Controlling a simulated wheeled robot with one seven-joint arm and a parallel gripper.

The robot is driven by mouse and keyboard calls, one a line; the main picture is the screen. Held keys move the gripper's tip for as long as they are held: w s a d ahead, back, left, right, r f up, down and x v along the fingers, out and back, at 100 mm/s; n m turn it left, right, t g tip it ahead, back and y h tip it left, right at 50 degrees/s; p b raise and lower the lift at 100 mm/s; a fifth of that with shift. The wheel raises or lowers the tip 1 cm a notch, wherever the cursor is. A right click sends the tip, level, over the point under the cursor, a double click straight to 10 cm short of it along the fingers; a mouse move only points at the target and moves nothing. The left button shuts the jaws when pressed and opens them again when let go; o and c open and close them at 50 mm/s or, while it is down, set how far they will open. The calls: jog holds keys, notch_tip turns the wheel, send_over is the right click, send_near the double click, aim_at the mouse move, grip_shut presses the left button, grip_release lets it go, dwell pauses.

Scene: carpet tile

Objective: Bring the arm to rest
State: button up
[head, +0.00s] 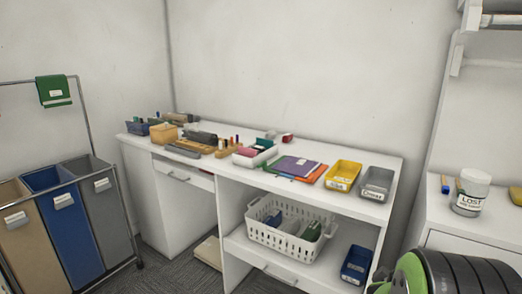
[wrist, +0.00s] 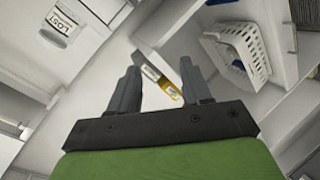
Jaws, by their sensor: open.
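My gripper (wrist: 161,73) shows in the wrist view with its two grey fingers apart and nothing held between them. A yellow bin (wrist: 169,93) appears in the gap, beyond the fingers and apart from them. In the head view, part of my arm (head: 450,272), green and black, is at the bottom right corner, in front of the right-hand counter. The fingers cannot be made out in that view.
The white desk (head: 330,203) holds a yellow bin (head: 343,175), a grey bin (head: 377,183), folders (head: 297,167) and stationery. A white basket (head: 290,232) and blue bin (head: 356,264) sit on its shelf. A jar (head: 471,193) labelled LOST stands right. Sorting bins (head: 65,212) stand left.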

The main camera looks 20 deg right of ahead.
jog(key=a+r+m+y, duration=0.2)
jog(key=a+r+y, duration=0.15)
jog(key=a, duration=0.75)
jog(key=s+a+r+g+y, duration=0.1)
jog(key=s+a+g+y, duration=0.35)
jog(key=s+a, duration=1.15)
notch_tip(320, 180, up, 18)
jog(key=a+y+p, duration=0.1)
jog(key=y+p, duration=0.1)
jog(key=p, duration=1.5)
jog(key=shift+a+t+p, duration=0.25)
jog(key=shift+t+p, duration=0.1)
jog(key=shift+p, duration=0.05)
